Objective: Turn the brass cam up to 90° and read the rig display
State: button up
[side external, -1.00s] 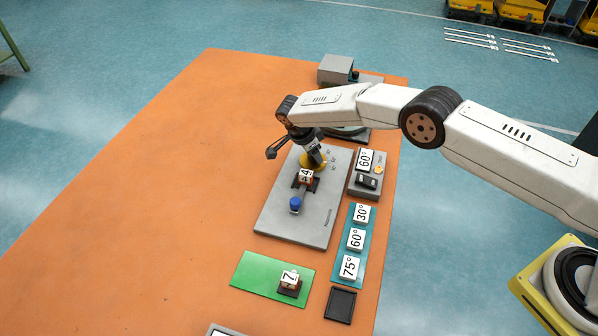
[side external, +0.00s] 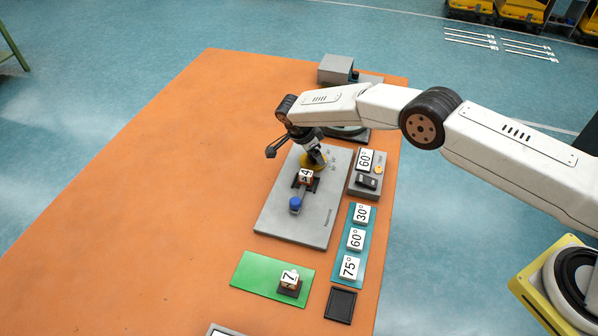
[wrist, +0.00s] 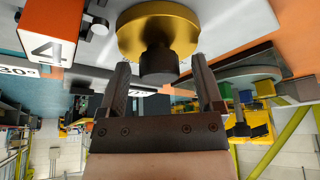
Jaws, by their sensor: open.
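The brass cam (side external: 321,166) is a round yellow disc on the grey plate (side external: 325,222), partly hidden by my gripper in the side view. In the wrist view the brass cam (wrist: 150,25) has a dark round knob (wrist: 158,66) at its centre. My gripper (wrist: 161,62) is open, with one finger on each side of the knob. Gaps show between the fingers and the knob. A block marked 4 (side external: 306,175) sits in a dark holder beside the cam, and also shows in the wrist view (wrist: 48,38). I cannot pick out a readable rig display.
A blue knob (side external: 295,204) stands on the plate. A grey box with a 60° card (side external: 365,160) is at its right, above a teal strip with 30°, 60° and 75° cards (side external: 349,267). A 7 block (side external: 290,279), green mat (side external: 250,271) and black tray (side external: 341,304) are in front. The left tabletop is clear.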

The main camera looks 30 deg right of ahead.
aim_at(304, 163)
jog(key=v, duration=0.7)
jog(key=shift+a+r, duration=0.2)
jog(key=shift+r, duration=0.15)
jog(key=s+d+r+n+y, duration=0.3)
jog(key=s+d+r+n, duration=0.6)
jog(key=s+r+n, duration=0.1)
jog(key=s+d+r+n+t, duration=0.1)
jog(key=s+d+n, duration=0.2)
jog(key=s, duration=0.7)
jog(key=s+d+r+n+t+y, duration=0.1)
jog(key=s+d+n, duration=0.2)
jog(key=s, duration=0.8)
jog(key=shift+s+n+t, duration=0.3)
jog(key=shift+n, duration=0.8)
jog(key=shift+w, duration=0.1)
